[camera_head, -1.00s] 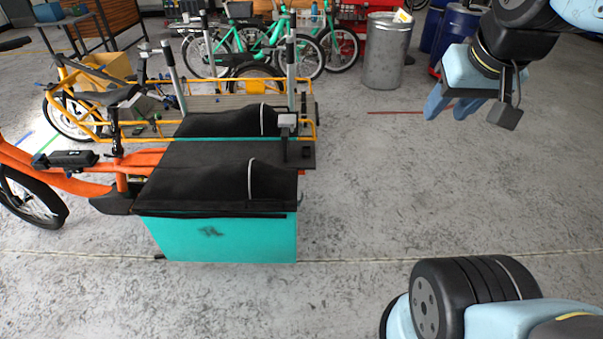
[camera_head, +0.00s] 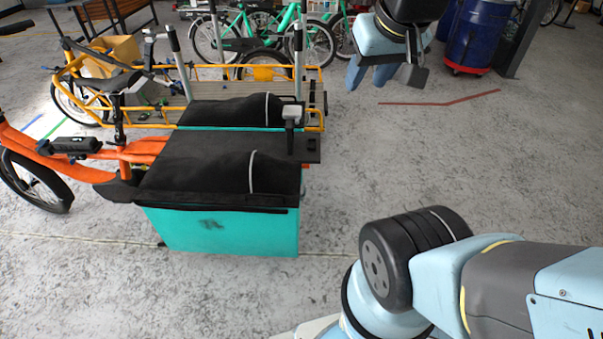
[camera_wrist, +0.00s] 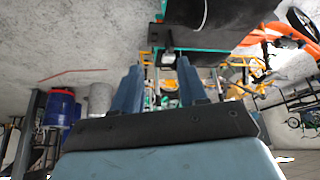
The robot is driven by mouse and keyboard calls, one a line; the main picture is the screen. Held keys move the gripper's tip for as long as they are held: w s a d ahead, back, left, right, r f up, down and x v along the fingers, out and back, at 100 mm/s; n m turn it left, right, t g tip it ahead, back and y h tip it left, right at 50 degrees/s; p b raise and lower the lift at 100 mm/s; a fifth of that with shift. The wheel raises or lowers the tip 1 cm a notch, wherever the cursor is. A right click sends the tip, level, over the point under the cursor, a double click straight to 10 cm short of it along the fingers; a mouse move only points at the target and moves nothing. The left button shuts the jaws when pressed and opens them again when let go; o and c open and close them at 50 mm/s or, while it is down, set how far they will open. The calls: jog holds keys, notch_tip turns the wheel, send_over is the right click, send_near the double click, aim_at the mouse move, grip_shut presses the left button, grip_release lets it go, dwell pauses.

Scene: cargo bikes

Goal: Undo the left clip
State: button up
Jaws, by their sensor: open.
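The orange cargo bike carries teal side boxes (camera_head: 225,232) under black covers (camera_head: 210,160), each with a pale curved strip. A pale grey block (camera_head: 292,116) sits at the right end of the bike, by a black plate. A left clip cannot be made out for certain at this size. My gripper (camera_head: 373,82) is open and empty, above the floor to the right of the bike and clear of it. In the wrist view my gripper (camera_wrist: 157,80) shows two blue fingers apart, with the grey block (camera_wrist: 168,58) beyond and between them.
A yellow-framed cargo bike (camera_head: 90,75) stands behind the orange one. Green bicycles (camera_head: 240,35) and a blue drum (camera_head: 478,40) are at the back. The grey floor (camera_head: 440,150) right of the boxes is clear.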

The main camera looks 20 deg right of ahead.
jog(key=shift+o, duration=0.9)
jog(key=shift+w, duration=0.1)
jog(key=m+g+y, duration=0.4)
jog(key=m+y, duration=0.1)
jog(key=m, duration=1.1)
send_over(306, 186)
jog(key=s+d, duration=0.2)
notch_tip(306, 186, down, 30)
jog(key=r, duration=0.1)
notch_tip(306, 186, down, 16)
jog(key=d+m, duration=0.3)
jog(key=m, duration=0.3)
jog(key=shift+h, duration=0.3)
jog(key=x, duration=1.3)
jog(key=shift+w+r, duration=0.1)
jog(key=shift+w, duration=0.05)
jog(key=shift+a, duration=0.1)
grip_shut()
